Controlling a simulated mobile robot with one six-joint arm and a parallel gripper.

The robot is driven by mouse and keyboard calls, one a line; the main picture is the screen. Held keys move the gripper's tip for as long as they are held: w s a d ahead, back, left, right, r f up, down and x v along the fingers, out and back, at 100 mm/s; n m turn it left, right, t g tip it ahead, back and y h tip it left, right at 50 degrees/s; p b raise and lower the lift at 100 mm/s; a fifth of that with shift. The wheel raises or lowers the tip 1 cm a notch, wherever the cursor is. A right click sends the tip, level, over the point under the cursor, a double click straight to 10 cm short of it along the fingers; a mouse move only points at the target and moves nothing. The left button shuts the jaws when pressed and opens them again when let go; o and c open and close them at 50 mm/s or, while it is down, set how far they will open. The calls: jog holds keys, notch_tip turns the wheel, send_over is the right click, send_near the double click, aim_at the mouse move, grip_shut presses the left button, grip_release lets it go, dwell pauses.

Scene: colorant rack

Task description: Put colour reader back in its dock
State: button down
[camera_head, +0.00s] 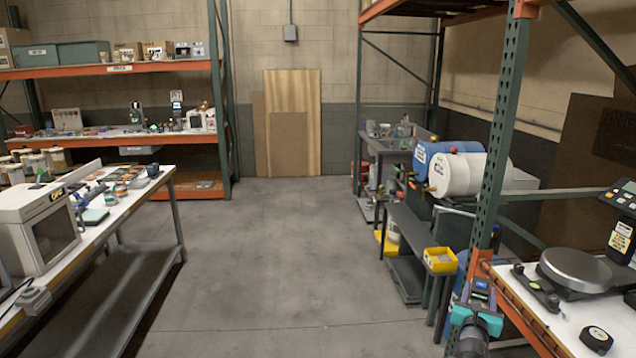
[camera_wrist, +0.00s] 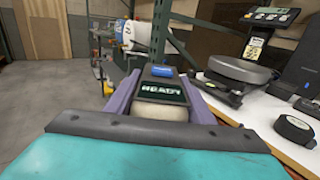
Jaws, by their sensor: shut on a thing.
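My gripper (camera_head: 478,303) is at the lower right of the head view, with a teal body, held beside the right-hand bench. It is shut on the colour reader (camera_head: 481,285), a dark device with a blue button. In the wrist view, the colour reader (camera_wrist: 160,90) shows a lit screen reading READY and sits between the two purple-grey fingers of my gripper (camera_wrist: 160,106). Its lower part is hidden by the gripper.
A green rack post (camera_head: 494,150) stands close to the gripper. The aisle floor (camera_head: 270,260) is clear. A cluttered bench stands left.

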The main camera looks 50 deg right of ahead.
jog(key=w+a+n+t+y+b, duration=0.1)
jog(key=w+a+n+t+y, duration=0.2)
jog(key=w, duration=1.2)
jog(key=w+a+n+t+y+b, duration=0.1)
jog(key=w+a+n+t+y, duration=0.35)
jog(key=w+a, duration=1.05)
jog(key=w+a+n+t+y+b, duration=0.25)
jog(key=w+a+t+y, duration=0.2)
jog(key=w+a, duration=1.1)
jog(key=w+a+f+n+y+b, duration=0.1)
jog(key=w+a+n+y, duration=0.4)
jog(key=a, duration=0.7)
jog(key=w+a+n+y, duration=0.3)
jog(key=w+a+y, duration=0.3)
jog(key=a, duration=0.7)
jog(key=s+a+f+n+g+y, duration=0.2)
jog(key=s+a+n+g+y, duration=0.1)
jog(key=a, duration=0.5)
jog(key=s+a+f+n+g+y, duration=0.2)
jog(key=a+y, duration=0.4)
jog(key=a, duration=0.3)
jog(key=shift+s+f+n+g, duration=0.15)
jog(key=shift+s+n+g, duration=0.45)
jog(key=shift+n, duration=0.8)
jog(key=shift+w+a, duration=0.1)
jog(key=shift+a, duration=0.2)
